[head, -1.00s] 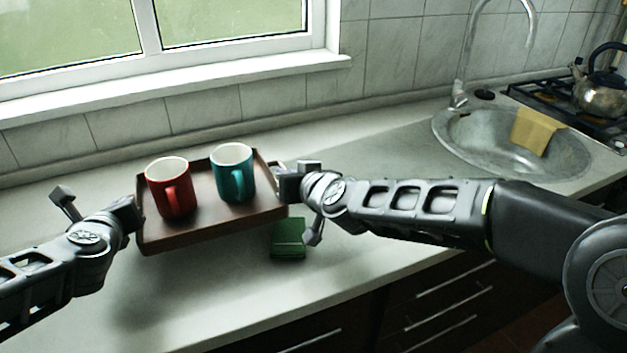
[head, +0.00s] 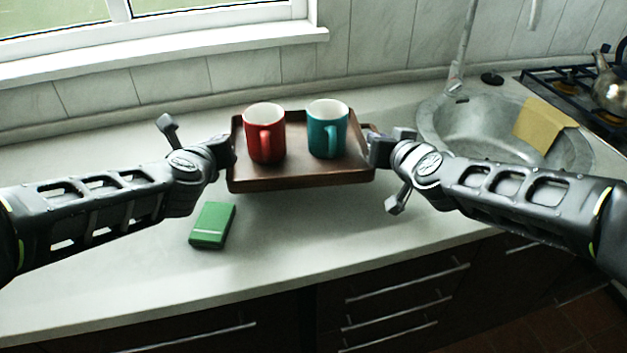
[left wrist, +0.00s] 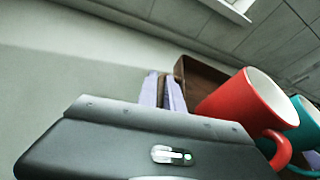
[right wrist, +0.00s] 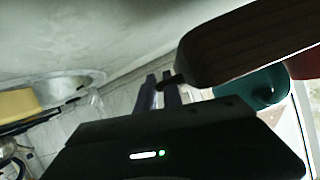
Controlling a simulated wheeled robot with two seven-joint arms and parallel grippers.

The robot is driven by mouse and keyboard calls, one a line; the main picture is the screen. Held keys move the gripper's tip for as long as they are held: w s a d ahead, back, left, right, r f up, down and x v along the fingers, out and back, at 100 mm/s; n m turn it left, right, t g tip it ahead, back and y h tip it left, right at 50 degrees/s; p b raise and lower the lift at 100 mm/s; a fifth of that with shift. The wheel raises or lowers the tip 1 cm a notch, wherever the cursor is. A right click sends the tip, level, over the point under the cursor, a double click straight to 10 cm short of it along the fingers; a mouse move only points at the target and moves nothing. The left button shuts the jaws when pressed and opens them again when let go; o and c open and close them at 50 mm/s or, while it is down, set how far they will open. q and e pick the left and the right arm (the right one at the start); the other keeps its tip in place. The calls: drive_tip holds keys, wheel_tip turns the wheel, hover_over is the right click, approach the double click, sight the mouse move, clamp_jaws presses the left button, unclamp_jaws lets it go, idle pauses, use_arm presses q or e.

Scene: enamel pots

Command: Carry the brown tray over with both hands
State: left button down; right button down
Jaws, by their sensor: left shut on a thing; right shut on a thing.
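The brown tray (head: 300,183) is held between my two grippers in the head view, about level and seemingly above the counter. A red mug (head: 264,135) and a teal mug (head: 327,130) stand upright on it. My left gripper (head: 230,150) is shut on the tray's left side. My right gripper (head: 373,148) is shut on its right side. The left wrist view shows the tray wall (left wrist: 205,78) by the fingers and the red mug (left wrist: 245,105) close by. The right wrist view shows the tray's underside and edge (right wrist: 240,40) at the fingers.
A green box (head: 213,224) lies on the counter (head: 300,235), front left of the tray. The sink (head: 440,125) with a yellow cloth (head: 545,124) is to the right. A kettle (head: 612,82) stands on the stove beyond.

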use_arm(q)
drive_tip(key=shift+a+r, duration=0.1)
drive_tip(key=shift+a, duration=0.05)
use_arm(e)
drive_tip(key=shift+a+r, duration=0.1)
